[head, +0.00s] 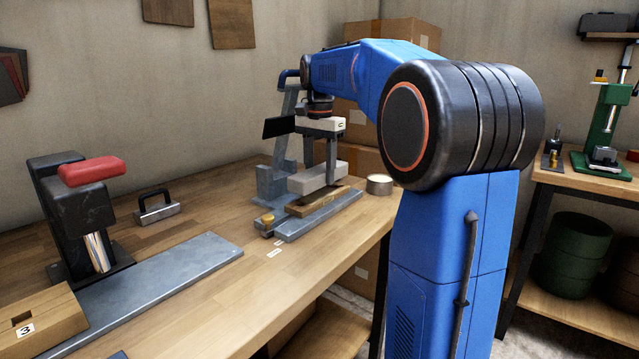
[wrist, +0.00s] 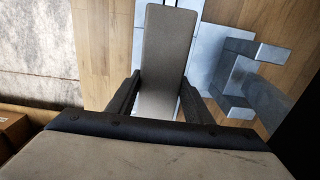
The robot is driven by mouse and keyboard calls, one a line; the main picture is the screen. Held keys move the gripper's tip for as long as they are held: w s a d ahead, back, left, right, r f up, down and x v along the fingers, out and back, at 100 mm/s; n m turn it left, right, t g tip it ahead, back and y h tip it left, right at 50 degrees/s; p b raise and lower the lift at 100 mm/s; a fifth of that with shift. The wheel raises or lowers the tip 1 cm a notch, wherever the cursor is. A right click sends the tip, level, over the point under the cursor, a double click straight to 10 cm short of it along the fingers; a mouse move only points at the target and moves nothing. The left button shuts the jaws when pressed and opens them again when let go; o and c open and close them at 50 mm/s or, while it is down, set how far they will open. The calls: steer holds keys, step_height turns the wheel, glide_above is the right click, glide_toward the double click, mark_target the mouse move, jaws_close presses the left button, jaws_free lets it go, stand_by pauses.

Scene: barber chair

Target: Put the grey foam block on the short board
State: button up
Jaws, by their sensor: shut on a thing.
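The grey foam block (head: 318,177) is a pale, long bar held level between the fingers of my gripper (head: 322,158). In the wrist view the block (wrist: 167,45) runs lengthwise between the two dark fingers (wrist: 158,98). A short wooden board (head: 318,202) lies on a grey metal strip at the back right of the bench, just below and in front of the block. I cannot tell whether the block touches the board. The board is not clearly visible in the wrist view, where the block hides what lies under it.
A grey metal stand (head: 275,180) rises close to the block's left. A round tin (head: 379,184) stands to its right, near the bench edge. A black press with a red top (head: 88,172) and a long grey plate (head: 160,285) occupy the bench's left.

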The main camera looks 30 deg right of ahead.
mark_target(320, 169)
steer(key=shift+f, duration=1.7)
steer(key=shift+f, duration=0.1)
steer(key=o, duration=1)
steer(key=shift+o, duration=0.2)
steer(key=shift+r, duration=3.85)
